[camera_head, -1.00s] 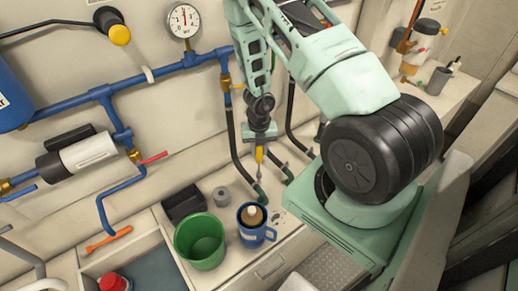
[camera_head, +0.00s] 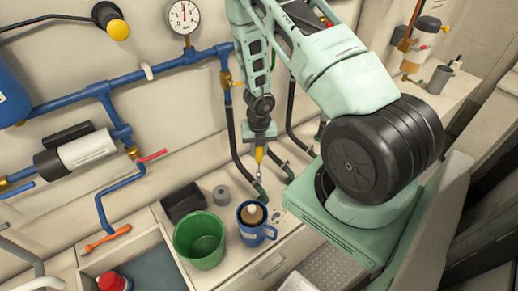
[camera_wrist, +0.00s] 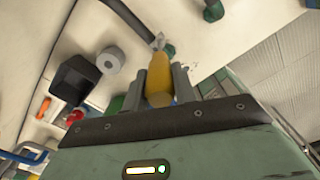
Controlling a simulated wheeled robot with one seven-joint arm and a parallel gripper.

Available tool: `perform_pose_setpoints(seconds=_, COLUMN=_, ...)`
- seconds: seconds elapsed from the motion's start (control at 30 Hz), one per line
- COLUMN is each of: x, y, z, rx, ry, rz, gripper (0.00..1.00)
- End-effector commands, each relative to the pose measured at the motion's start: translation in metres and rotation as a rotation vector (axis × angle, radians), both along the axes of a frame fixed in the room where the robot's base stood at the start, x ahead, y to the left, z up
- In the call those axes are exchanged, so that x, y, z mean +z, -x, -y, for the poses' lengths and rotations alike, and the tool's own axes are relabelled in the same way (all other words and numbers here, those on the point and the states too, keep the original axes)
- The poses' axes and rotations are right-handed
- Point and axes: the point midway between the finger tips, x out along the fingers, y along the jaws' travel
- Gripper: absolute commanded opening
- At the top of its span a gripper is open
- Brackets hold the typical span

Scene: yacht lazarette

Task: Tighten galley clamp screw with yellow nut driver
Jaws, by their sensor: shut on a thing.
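My gripper (camera_head: 260,146) is shut on the yellow nut driver (camera_wrist: 160,76), which points down and away from the jaws. The driver's metal tip is close to the lower end of a black hose (camera_head: 242,168) with a green end fitting (camera_head: 261,194). In the wrist view the tip overlaps the dark hose end (camera_wrist: 169,49); I cannot tell whether they touch. The clamp screws are too small to make out, and no galley label is readable.
On the counter stand a green bucket (camera_head: 200,240), a blue mug (camera_head: 257,234), a black bin (camera_head: 183,203) and a grey roll (camera_head: 221,195). An open tray with a red-topped item (camera_head: 113,282) is at lower left. Blue pipes (camera_head: 75,104) run along the wall.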

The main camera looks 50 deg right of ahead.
Motion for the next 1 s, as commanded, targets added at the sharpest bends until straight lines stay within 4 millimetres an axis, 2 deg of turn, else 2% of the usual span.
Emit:
perform_pose_setpoints(seconds=0.67, x=-0.01, y=0.0, z=0.0, rx=-0.009, ry=0.0, rz=0.0, gripper=0.0)
perform_pose_setpoints(seconds=0.87, x=-0.009, y=0.0, z=0.0, rx=-0.116, ry=0.0, rz=0.0, gripper=0.0)
perform_pose_setpoints(seconds=1.0, x=-0.009, y=0.0, z=0.001, rx=-0.252, ry=-0.001, rz=0.001, gripper=0.0)
